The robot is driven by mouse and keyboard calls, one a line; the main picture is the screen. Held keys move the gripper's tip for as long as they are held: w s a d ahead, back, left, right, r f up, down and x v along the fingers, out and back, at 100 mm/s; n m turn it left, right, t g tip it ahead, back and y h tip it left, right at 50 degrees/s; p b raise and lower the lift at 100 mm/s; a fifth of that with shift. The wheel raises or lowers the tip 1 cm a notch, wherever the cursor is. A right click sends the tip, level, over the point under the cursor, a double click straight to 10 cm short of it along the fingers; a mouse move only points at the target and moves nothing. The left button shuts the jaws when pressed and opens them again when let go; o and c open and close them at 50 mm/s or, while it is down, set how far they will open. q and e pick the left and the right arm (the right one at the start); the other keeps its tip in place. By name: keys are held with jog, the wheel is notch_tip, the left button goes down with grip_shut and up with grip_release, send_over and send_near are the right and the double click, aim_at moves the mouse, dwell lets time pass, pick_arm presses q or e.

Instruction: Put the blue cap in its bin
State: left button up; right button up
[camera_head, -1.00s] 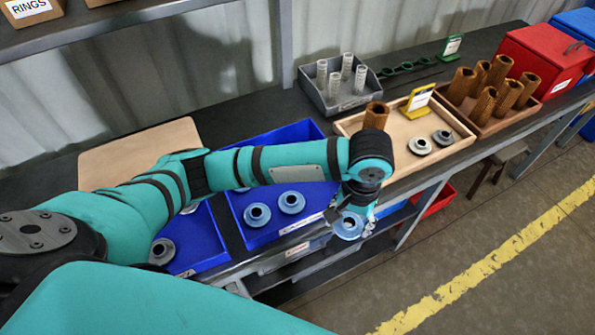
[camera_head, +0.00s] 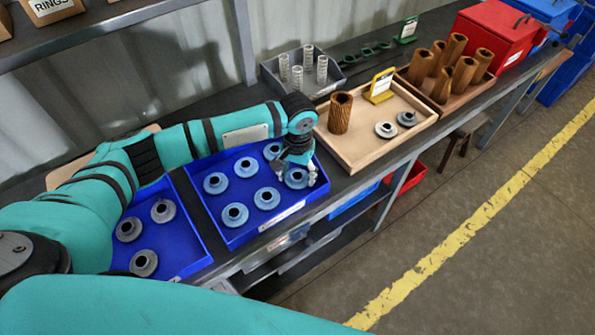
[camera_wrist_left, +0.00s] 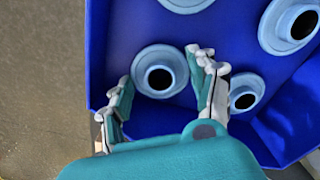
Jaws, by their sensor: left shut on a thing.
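My left gripper (camera_head: 298,172) is at the right end of a blue bin (camera_head: 228,232) of light blue caps. It is shut on a blue cap (camera_head: 295,179), a round flanged piece with a dark centre hole. In the left wrist view, the held cap (camera_wrist_left: 148,84) sits between the fingers of the gripper (camera_wrist_left: 165,90), inside the outline of the blue bin (camera_wrist_left: 98,45). I cannot tell whether it touches the bin floor. Several similar caps (camera_head: 266,198) lie in that bin. My right gripper is not in view.
A second blue bin (camera_head: 190,245) with grey caps is on the left. A wooden tray (camera_head: 357,157) with a brown cartridge (camera_head: 340,113) and two caps is on the right. Behind it stands a grey bin (camera_head: 270,75) with white tubes. The aisle floor (camera_head: 470,270) is clear.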

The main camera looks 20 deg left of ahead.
aim_at(298, 175)
pick_arm(q)
jog(key=shift+f, duration=0.2)
jog(key=o, duration=0.9)
jog(key=shift+r, duration=0.1)
notch_tip(298, 175, up, 12)
jog(key=shift+r+b, duration=0.1)
jog(key=shift+b, duration=0.5)
